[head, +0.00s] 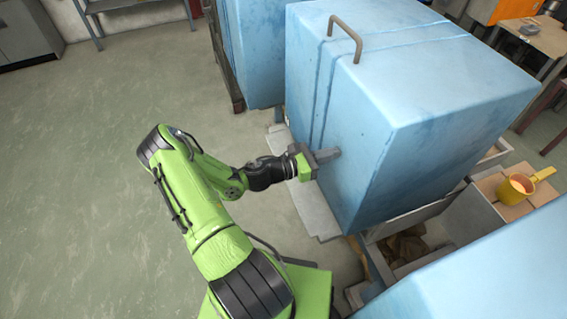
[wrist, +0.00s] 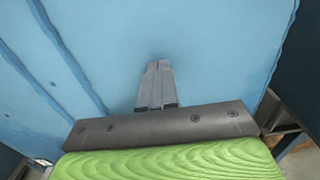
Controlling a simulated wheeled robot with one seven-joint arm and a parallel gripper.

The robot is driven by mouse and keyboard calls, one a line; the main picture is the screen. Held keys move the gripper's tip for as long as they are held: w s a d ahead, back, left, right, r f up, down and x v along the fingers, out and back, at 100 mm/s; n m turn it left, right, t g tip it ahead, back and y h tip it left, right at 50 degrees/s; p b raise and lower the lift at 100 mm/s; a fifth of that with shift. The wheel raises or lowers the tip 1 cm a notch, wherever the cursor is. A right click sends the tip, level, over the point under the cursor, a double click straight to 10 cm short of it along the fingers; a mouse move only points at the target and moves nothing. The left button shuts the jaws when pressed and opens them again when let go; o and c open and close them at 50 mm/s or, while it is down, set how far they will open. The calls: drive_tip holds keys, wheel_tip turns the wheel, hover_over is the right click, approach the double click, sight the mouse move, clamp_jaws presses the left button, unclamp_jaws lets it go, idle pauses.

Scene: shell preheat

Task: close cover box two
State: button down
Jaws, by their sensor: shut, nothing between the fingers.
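A large light-blue box cover (head: 345,130) with a brown metal handle (head: 346,37) on its top stands in the middle of the head view. My gripper (head: 334,154) is at the lower part of its left face. In the wrist view the gripper's fingers (wrist: 157,84) are together and point straight at the blue face (wrist: 200,50), with nothing between them. The fingertips look to be at or against the face; exact contact is hard to tell. Which cover is number two is not marked in view.
A second blue cover (head: 254,45) stands behind, and another (head: 480,275) fills the lower right corner. An open grey box (head: 408,225) shows below the cover. The floor (head: 90,170) at left is clear.

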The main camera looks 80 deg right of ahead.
drive_tip(key=b+x, duration=0.1)
drive_tip(key=x, duration=2.8)
drive_tip(key=shift+r+b, duration=0.3)
drive_tip(key=shift+b, duration=0.1)
